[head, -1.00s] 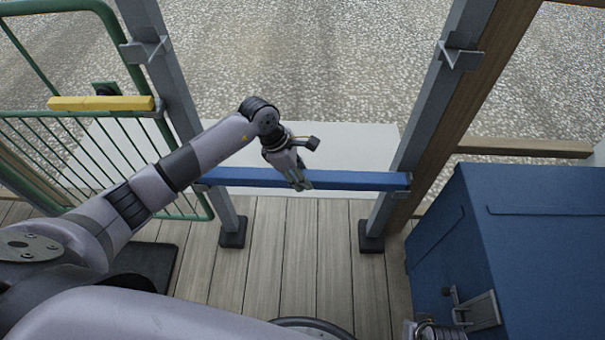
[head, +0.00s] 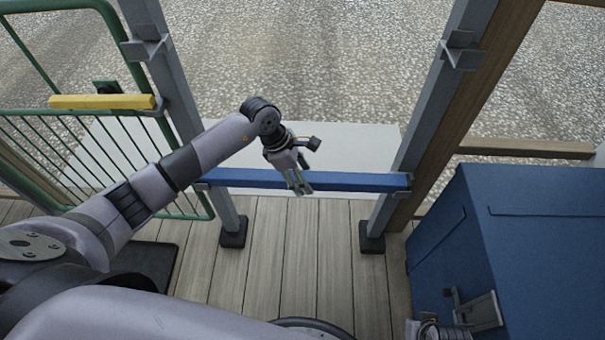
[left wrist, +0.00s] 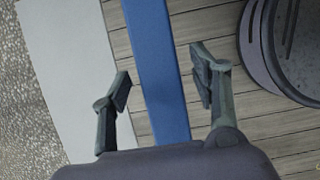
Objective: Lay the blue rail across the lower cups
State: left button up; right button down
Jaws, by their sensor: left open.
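The blue rail (head: 350,181) lies level between the two grey posts, its ends at the lower cups (head: 203,187) and (head: 402,192). The cups are small and partly hidden by the rail, so how deep it sits is hard to tell. My left gripper (head: 301,190) is open at the middle of the rail. In the left wrist view the rail (left wrist: 158,70) runs between the spread fingers (left wrist: 163,82), with a gap on each side.
Upper cups (head: 145,48) and (head: 459,52) on the posts are empty. A yellow bar (head: 100,102) lies at the green gate (head: 135,75) on the left. A blue box (head: 520,250) stands at right. Plank floor (head: 300,250) between the posts is clear.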

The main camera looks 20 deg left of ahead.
pick_arm(q)
jog(key=v, duration=1.2)
dwell(0.4)
